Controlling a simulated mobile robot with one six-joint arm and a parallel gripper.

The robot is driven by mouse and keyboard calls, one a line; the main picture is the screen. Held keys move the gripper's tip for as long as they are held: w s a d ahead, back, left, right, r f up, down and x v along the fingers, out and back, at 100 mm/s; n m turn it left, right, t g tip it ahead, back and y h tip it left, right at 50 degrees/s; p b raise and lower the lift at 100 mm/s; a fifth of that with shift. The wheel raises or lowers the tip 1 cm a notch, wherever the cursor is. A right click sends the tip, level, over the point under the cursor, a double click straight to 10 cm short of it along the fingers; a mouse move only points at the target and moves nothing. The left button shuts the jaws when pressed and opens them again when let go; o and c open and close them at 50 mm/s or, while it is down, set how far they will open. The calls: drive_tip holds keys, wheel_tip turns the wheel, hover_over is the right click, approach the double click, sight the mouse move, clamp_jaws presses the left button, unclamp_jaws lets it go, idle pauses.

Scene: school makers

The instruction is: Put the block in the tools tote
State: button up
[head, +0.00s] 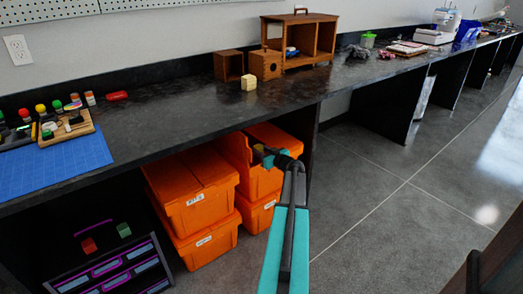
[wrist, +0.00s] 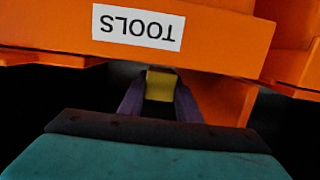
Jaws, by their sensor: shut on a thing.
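A yellow block (wrist: 160,86) sits between the two fingers of my gripper (wrist: 160,100) in the wrist view. The fingers are shut on it. The tools tote is orange, and its white TOOLS label (wrist: 138,26) appears upside down in the wrist view, just beyond the block. In the head view my gripper (head: 264,152) is under the bench at the upper right orange tote (head: 257,184), by its opening. A small yellowish patch shows at the fingertips there. I cannot tell whether the block touches the tote, and the tote's inside is mostly hidden.
The dark bench top (head: 180,112) overhangs the totes. More orange totes (head: 195,195) are stacked to the left, and a bench panel (head: 310,140) stands on the right. A pale block (head: 249,83) and wooden boxes (head: 265,64) are on the bench. The floor (head: 370,200) to the right is clear.

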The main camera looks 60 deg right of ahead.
drive_tip(key=shift+p+x, duration=0.75)
drive_tip(key=shift+x, duration=0.45)
drive_tip(key=shift+r, duration=0.2)
drive_tip(key=o, duration=1.1)
drive_tip(key=p+v, duration=0.3)
drive_tip(key=v, duration=1)
drive_tip(key=shift+s+a, duration=0.15)
drive_tip(key=shift+s, duration=0.15)
drive_tip(key=shift+s, duration=0.1)
